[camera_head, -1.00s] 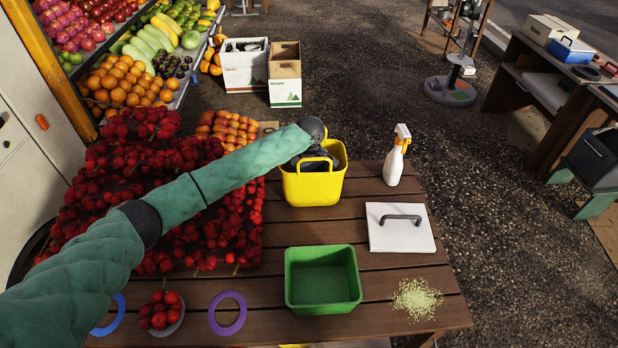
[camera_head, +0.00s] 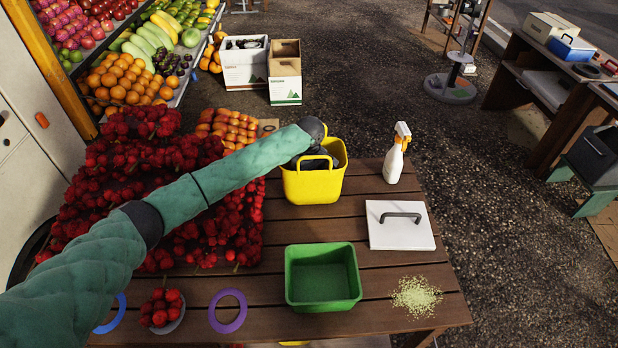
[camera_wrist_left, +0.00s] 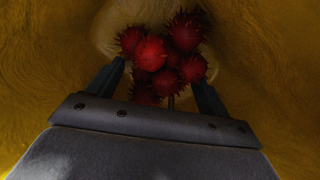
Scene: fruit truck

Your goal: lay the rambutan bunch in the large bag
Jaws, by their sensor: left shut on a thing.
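The yellow bag (camera_head: 313,189) with handles stands upright at the back of the wooden table. My left arm reaches across from the left and its hand is down inside the bag. In the left wrist view, my left gripper (camera_wrist_left: 162,92) is shut on the rambutan bunch (camera_wrist_left: 165,55), several red spiky fruits. The yellow bag wall (camera_wrist_left: 265,60) surrounds the bunch and gripper. I cannot tell whether the bunch rests on the bag's bottom. In the head view the gripper and bunch are hidden by my arm and the bag. My right gripper is not in view.
A large rambutan heap (camera_head: 160,190) lies left of the bag under my arm. A green bin (camera_head: 323,300), a white lid (camera_head: 401,240) and a spray bottle (camera_head: 396,155) stand on the table. A small bowl of rambutans (camera_head: 161,309) sits at the front left.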

